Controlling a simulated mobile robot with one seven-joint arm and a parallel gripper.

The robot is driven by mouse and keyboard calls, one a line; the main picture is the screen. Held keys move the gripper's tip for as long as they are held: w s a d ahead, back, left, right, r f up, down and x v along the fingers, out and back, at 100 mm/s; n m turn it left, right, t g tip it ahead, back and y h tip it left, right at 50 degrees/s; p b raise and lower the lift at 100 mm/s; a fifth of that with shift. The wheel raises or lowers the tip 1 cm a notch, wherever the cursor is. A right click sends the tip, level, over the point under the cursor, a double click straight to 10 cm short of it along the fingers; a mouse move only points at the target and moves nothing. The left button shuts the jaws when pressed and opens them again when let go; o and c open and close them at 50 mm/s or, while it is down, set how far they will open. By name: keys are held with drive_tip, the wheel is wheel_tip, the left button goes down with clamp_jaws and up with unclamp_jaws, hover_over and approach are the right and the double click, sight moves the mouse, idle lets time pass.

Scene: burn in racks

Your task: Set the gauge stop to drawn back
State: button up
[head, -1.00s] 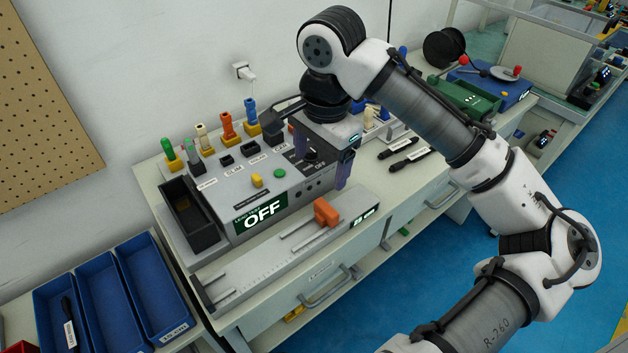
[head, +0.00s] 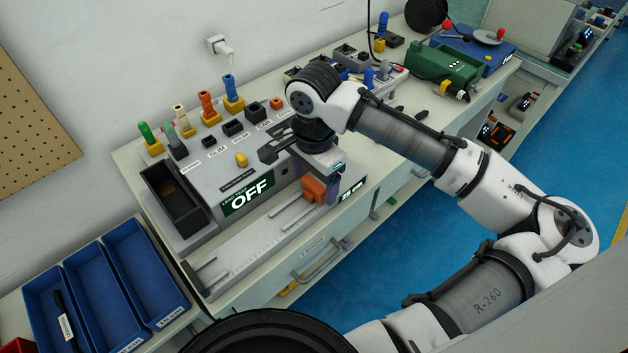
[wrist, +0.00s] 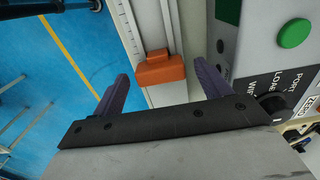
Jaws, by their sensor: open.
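My gripper (wrist: 163,80) is open, with a finger to each side of the block and a visible gap on the right. In the head view my gripper (head: 325,185) is over the block and partly hides it.
The grey test box (head: 215,170) stands behind the bed, with an OFF display, a yellow knob and several coloured plugs. Blue bins (head: 145,270) stand at the lower left. The bed's left part is clear.

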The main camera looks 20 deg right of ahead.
drive_tip(key=shift+f, duration=0.7)
drive_tip(key=c, duration=1.4)
drive_tip(key=d, duration=0.2)
drive_tip(key=w+d, duration=0.1)
drive_tip(key=w+d+p, duration=0.1)
drive_tip(key=d, duration=0.1)
drive_tip(key=shift+d, duration=0.3)
drive_tip(key=o, duration=1.4)
